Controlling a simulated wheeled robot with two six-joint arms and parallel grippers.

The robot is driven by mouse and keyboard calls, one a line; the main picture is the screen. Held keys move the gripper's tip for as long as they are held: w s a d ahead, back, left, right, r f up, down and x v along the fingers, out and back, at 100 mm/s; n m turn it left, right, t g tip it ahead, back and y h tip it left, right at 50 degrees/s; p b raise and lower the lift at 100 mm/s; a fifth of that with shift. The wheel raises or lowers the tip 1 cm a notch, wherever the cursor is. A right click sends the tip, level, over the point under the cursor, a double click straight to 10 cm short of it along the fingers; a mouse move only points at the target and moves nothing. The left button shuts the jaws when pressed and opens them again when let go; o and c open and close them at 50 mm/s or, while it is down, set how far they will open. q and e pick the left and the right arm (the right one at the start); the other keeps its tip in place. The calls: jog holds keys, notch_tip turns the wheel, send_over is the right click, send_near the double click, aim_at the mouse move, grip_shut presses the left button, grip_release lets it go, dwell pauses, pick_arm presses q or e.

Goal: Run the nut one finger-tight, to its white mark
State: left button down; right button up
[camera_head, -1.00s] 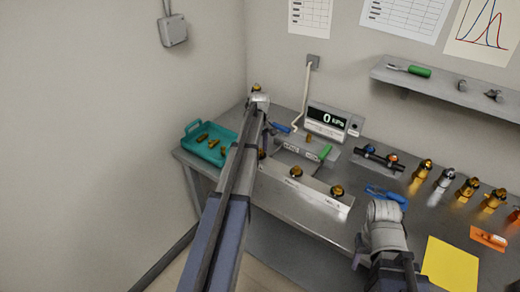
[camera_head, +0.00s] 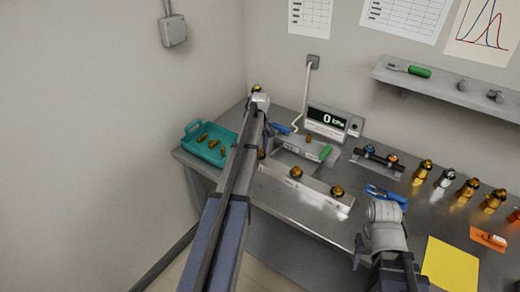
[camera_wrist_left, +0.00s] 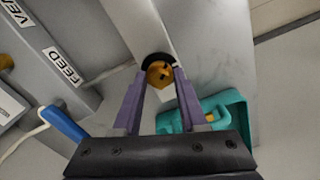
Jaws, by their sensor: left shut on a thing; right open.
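In the left wrist view a brass nut (camera_wrist_left: 160,73) sits over a dark round opening in the grey rail. My left gripper (camera_wrist_left: 161,77) has its two purple fingers on either side of it, shut on it. A small white patch (camera_wrist_left: 168,93) shows just below the nut; I cannot tell whether it is the mark. In the head view my left forearm hides the gripper, and a bit of brass (camera_head: 262,154) shows beside it at the rail's left end. My right gripper (camera_head: 361,258) is open at lower right, partly hidden by its wrist.
Two more brass fittings (camera_head: 295,172) (camera_head: 337,191) stand along the rail (camera_head: 316,190). A teal tray (camera_head: 190,151) with several brass parts is at left. A gauge (camera_head: 325,121) reads 0 kPa. Blue-handled pliers (camera_head: 386,195) and a yellow sheet (camera_head: 450,264) lie at right.

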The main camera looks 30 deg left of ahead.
aim_at(260, 150)
pick_arm(q)
jog(key=m, duration=0.4)
jog(key=shift+m, duration=1.7)
jog(key=shift+w+m, duration=0.1)
jog(key=shift+m, duration=0.2)
jog(key=shift+c, duration=2.2)
grip_release()
jog(key=shift+r, duration=0.1)
notch_tip(260, 150, up, 8)
jog(key=p, duration=0.8)
